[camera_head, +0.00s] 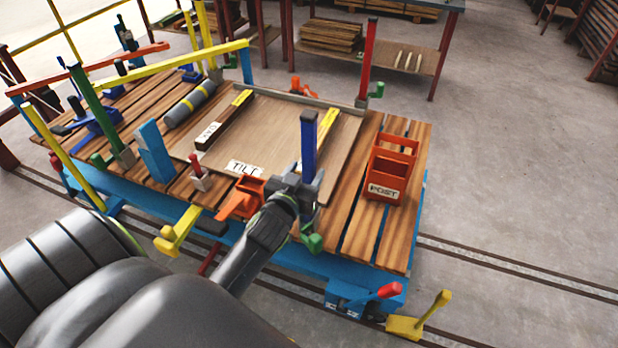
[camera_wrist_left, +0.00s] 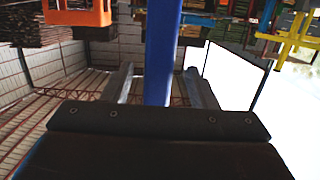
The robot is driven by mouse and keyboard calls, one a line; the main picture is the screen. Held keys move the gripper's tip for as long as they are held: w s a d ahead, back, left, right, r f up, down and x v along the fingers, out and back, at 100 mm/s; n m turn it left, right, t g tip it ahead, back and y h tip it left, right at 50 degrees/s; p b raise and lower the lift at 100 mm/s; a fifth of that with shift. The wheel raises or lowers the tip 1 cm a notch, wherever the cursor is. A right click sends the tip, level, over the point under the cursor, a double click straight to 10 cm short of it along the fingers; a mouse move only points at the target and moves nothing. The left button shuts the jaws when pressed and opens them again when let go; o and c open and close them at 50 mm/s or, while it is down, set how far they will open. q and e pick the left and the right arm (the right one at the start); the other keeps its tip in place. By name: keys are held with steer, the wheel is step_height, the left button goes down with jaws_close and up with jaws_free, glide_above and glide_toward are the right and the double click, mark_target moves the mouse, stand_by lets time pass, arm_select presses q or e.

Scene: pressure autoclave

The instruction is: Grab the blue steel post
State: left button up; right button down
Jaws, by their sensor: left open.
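The blue steel post (camera_head: 309,147) stands upright at the near right corner of the brown board on the slatted cart. My left gripper (camera_head: 301,184) is at the lower part of the post, its jaws open. In the left wrist view the blue post (camera_wrist_left: 163,50) runs up between the two spread grey fingers of my left gripper (camera_wrist_left: 160,80), with a gap showing on both sides. The foot of the post is hidden behind my gripper in the head view and behind the dark gripper body in the wrist view. My right gripper is not in view.
An orange box labelled POST (camera_head: 391,172) stands on the slats to the right. A red post (camera_head: 368,60) and a green post (camera_head: 90,105) stand at other corners. A yellow beam (camera_head: 165,65) crosses the far left side.

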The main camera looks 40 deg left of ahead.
arm_select(q)
steer(key=x, duration=0.4)
steer(key=shift+w+p, duration=0.1)
steer(key=shift+p, duration=0.25)
jaws_close()
